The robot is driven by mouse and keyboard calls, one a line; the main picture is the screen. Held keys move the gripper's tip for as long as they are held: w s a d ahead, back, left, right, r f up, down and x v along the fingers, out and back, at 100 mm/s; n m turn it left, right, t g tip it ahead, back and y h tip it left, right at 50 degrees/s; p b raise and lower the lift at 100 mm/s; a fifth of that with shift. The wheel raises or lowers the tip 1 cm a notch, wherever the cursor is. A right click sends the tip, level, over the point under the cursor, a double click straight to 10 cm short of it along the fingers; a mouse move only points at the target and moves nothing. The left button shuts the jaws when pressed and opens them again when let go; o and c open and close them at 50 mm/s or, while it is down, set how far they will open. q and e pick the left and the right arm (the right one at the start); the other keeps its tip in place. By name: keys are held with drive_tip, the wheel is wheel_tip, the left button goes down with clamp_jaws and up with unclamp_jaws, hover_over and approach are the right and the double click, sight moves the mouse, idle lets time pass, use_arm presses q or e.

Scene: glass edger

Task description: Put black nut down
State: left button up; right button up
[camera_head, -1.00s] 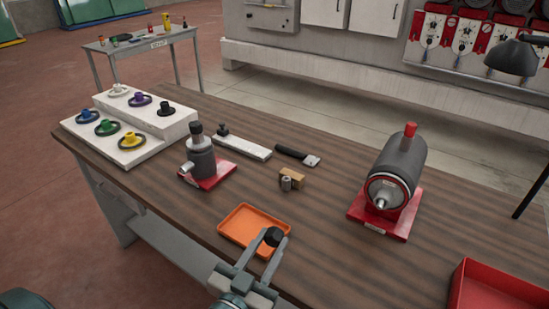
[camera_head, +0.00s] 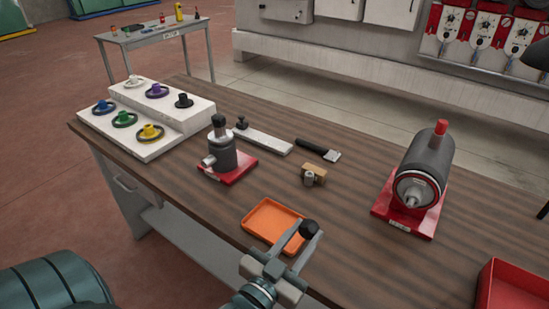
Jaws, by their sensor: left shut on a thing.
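The black nut (camera_head: 309,229) is held between the fingertips of my left gripper (camera_head: 298,232). The gripper is shut on it, above the right side of the orange tray (camera_head: 262,216). I cannot tell the exact height of the nut over the tray. The part of the tray that shows is empty; the gripper hides its right edge. My right gripper is not in view.
A grey device on a red base (camera_head: 233,170) stands behind the tray. A large grey motor-like machine (camera_head: 417,175) stands to the right. A red bin (camera_head: 512,285) is at the lower right. A white stepped stand (camera_head: 185,122) holds several coloured pieces. Bare wood lies between tray and machine.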

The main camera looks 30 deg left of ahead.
use_arm(q)
drive_tip(key=w+d+m+g+h+p, duration=0.15)
drive_tip(key=d+m+g, duration=0.3)
drive_tip(key=d, duration=0.55)
drive_tip(key=w+d+r+m+g+h+p, duration=0.1)
drive_tip(key=w+d+m+g+h, duration=0.25)
drive_tip(key=d, duration=0.65)
drive_tip(key=w+d+m+g+h+p, duration=0.15)
drive_tip(key=d+m+g, duration=0.35)
drive_tip(key=d, duration=0.5)
drive_tip(key=a+r+m+g+y+p, duration=0.1)
drive_tip(key=a+m+g+y, duration=0.3)
drive_tip(key=a, duration=0.9)
drive_tip(key=y, duration=0.3)
drive_tip(key=shift+w+a+r+m+g, duration=0.35)
drive_tip(key=shift+w+r+m+g, duration=0.05)
drive_tip(key=shift+a, duration=0.1)
